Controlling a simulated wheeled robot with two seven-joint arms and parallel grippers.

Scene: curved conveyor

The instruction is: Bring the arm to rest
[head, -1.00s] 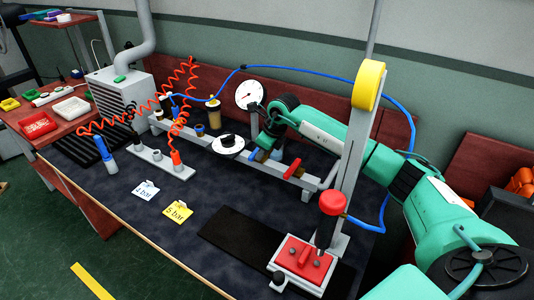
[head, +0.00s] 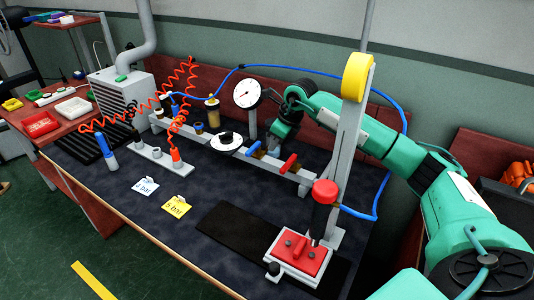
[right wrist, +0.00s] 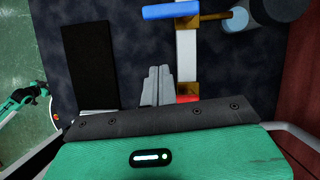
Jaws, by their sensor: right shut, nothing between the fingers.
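My right arm reaches in from the right in the head view. In the right wrist view the two grey fingers (right wrist: 157,87) are together and hold nothing. They point over the dark bench top beside the rail (right wrist: 187,50), with a blue valve handle (right wrist: 171,11) farther out.
The gauge (head: 247,93) and grey rail (head: 230,149) stand close to the right gripper. A post with a yellow top (head: 357,77) and red-knobbed press (head: 325,192) stands in front of the arm. A blue hose (head: 330,82) loops behind.

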